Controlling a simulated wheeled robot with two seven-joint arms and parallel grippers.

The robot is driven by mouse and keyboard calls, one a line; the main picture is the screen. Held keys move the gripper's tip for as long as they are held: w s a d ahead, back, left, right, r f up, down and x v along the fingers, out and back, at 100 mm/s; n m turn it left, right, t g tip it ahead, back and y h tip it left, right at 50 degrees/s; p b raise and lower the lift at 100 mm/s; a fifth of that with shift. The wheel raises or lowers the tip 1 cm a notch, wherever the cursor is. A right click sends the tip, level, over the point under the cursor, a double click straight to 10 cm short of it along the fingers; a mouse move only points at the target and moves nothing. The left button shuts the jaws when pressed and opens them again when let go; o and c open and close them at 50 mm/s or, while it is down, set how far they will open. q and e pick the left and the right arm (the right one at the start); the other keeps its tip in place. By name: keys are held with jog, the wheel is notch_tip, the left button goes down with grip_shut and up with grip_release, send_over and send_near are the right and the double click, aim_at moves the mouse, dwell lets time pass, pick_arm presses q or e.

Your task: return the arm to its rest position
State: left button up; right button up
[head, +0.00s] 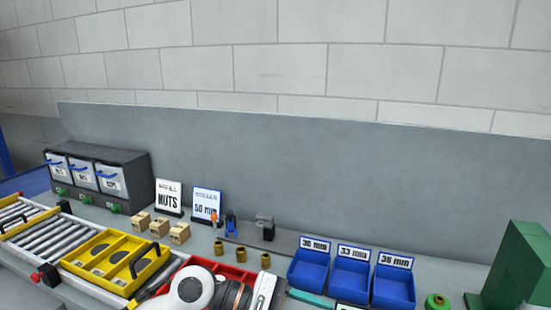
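A white rounded arm link with a dark and copper-coloured band shows at the bottom centre of the head view, in front of a red tray (233,272). It looks like part of my own arm, but I cannot tell which arm. No gripper fingers show, so neither gripper is in view. The link covers part of the red tray. Whether it touches the tray cannot be told.
A yellow tray (88,248) sits on the roller conveyor (47,234) at left. Wooden blocks (160,227), brass cylinders (219,248), blue bins (348,280) and a green block stack (520,262) stand on the bench. A drawer cabinet (128,165) stands at back left.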

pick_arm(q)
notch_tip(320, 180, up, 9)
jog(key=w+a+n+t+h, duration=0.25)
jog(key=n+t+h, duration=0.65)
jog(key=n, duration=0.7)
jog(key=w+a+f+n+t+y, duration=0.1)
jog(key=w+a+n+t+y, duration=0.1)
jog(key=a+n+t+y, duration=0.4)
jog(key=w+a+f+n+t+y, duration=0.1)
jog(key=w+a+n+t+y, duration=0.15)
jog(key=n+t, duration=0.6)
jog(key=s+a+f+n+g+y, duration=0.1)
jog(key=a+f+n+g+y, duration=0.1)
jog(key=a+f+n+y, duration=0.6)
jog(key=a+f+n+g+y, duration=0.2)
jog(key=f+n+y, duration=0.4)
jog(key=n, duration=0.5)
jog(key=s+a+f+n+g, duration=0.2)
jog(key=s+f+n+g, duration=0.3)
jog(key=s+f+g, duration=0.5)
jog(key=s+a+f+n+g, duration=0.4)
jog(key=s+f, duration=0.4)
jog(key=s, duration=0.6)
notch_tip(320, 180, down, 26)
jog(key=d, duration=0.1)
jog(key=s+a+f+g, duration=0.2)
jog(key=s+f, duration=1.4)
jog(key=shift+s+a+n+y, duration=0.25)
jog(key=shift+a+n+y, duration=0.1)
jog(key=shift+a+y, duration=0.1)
